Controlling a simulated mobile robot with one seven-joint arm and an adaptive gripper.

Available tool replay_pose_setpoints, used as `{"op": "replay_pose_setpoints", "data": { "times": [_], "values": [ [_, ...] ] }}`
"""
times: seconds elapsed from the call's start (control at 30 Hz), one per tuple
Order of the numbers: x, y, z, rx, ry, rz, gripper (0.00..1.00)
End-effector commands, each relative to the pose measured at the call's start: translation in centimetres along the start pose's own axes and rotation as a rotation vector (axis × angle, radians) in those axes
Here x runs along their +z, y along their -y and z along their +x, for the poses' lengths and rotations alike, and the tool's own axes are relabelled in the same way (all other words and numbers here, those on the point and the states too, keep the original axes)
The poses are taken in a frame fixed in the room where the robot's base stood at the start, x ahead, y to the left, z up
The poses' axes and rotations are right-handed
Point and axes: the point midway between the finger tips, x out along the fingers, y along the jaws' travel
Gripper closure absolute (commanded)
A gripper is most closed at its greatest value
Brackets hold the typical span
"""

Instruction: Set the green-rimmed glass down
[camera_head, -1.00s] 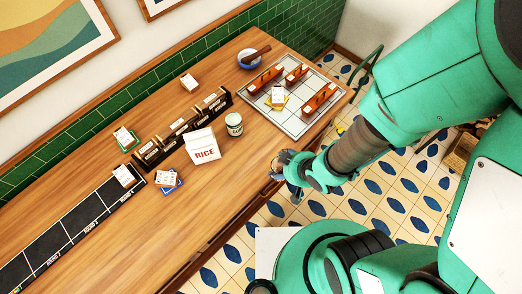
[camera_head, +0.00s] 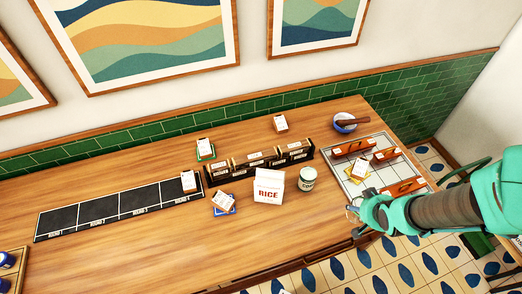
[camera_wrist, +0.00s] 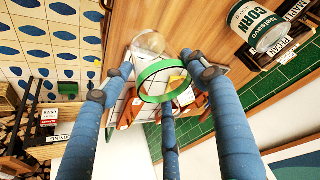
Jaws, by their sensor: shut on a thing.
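The green-rimmed glass (camera_wrist: 158,98) is clear with a bright green band. In the wrist view it sits between the blue fingers of my gripper (camera_wrist: 158,75), which is shut on it. In the head view my gripper (camera_head: 368,210) is at the right, by the front edge of the table and beside the pale tiled board (camera_head: 347,184). The glass cannot be made out clearly in the head view. I cannot tell its height above the table there.
A blue-and-white bowl (camera_head: 345,123) is behind.

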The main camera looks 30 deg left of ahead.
Motion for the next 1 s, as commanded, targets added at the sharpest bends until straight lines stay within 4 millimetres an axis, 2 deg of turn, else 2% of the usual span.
{"op": "replay_pose_setpoints", "data": {
  "times": [0.03, 0.1, 0.4, 0.5, 0.6, 0.67, 0.77, 0.87, 1.0],
  "values": [
    [-1.6, -1.5, 1.0, 0.021, -0.004, 0.033, 0.90],
    [-3.7, -3.4, 1.7, 0.049, -0.002, 0.077, 0.90],
    [-12.5, -11.7, 3.7, 0.157, -0.002, 0.267, 0.90],
    [-15.3, -13.7, 4.0, 0.180, -0.002, 0.313, 0.90],
    [-18.3, -14.7, 4.3, 0.190, -0.004, 0.338, 0.90],
    [-20.1, -14.6, 4.7, 0.187, -0.003, 0.338, 0.90],
    [-23.2, -12.9, 5.4, 0.164, 0.001, 0.308, 0.90],
    [-25.6, -10.2, 6.2, 0.130, 0.004, 0.256, 0.90],
    [-28.3, -5.4, 7.3, 0.075, 0.009, 0.162, 0.90]
  ]
}}
